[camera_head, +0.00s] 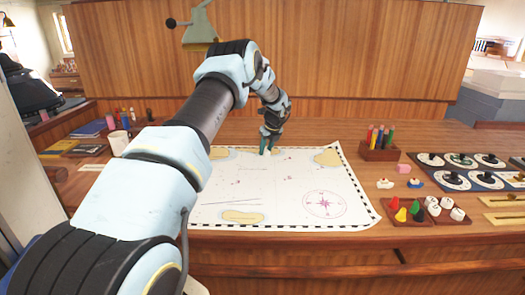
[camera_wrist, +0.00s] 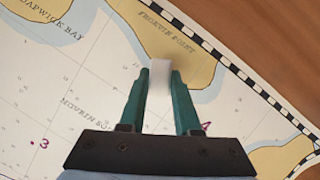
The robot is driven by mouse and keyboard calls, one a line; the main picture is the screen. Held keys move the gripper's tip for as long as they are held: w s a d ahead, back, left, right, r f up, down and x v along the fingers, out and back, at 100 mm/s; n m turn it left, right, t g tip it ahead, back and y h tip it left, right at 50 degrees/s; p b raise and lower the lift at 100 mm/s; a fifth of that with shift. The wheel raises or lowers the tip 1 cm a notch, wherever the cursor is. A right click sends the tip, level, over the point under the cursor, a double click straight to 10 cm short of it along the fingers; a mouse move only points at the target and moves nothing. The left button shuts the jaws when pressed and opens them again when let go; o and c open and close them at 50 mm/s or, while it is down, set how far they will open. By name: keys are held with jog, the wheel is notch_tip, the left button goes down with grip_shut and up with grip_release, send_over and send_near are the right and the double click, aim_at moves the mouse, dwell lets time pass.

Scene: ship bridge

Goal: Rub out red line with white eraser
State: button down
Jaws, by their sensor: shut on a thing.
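My gripper (camera_head: 268,148) is over the far edge of the white chart (camera_head: 285,185). In the wrist view, my gripper's (camera_wrist: 160,82) teal fingers are shut on the white eraser (camera_wrist: 160,78). The eraser shows between the fingertips, over a tan land patch marked Frokvir Point (camera_wrist: 180,35). I cannot tell whether it touches the chart. No red line is clear in either view; the wrist view shows small reddish numerals, such as a 3 (camera_wrist: 42,143).
A pencil box (camera_head: 379,150), pink block (camera_head: 404,169), and trays of coloured pieces (camera_head: 405,210) stand right of the chart. A dial panel (camera_head: 462,172) is farther right. A white mug (camera_head: 118,142) and books (camera_head: 88,130) are at left.

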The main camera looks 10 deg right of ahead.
jog(key=shift+d, duration=0.1)
dwell(0.3)
jog(key=shift+r, duration=3)
